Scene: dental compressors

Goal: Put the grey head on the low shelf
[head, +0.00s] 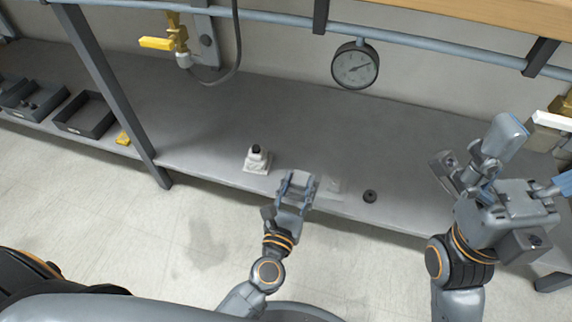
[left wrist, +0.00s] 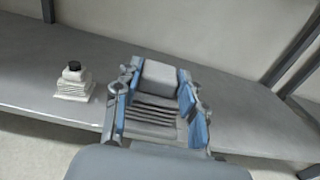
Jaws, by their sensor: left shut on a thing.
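The grey head (left wrist: 158,108), a blocky piece with ribs like fins on one side, sits between the blue pads of my left gripper (left wrist: 158,105). In the head view my left gripper (head: 298,183) is shut on it, over the front edge of the low shelf (head: 215,130); the fingers hide most of the head there. Whether the head touches the shelf, I cannot tell. My right gripper (head: 474,160) is at the right of the head view, its fingers apart and nothing seen between them.
A pale finned block with a black top (head: 257,161) stands on the shelf left of my left gripper. A faint pale patch (head: 333,185) and a small black knob (head: 370,196) lie to its right. A gauge (head: 355,66) hangs behind. A shelf post (head: 110,95) and dark trays (head: 84,115) are left.

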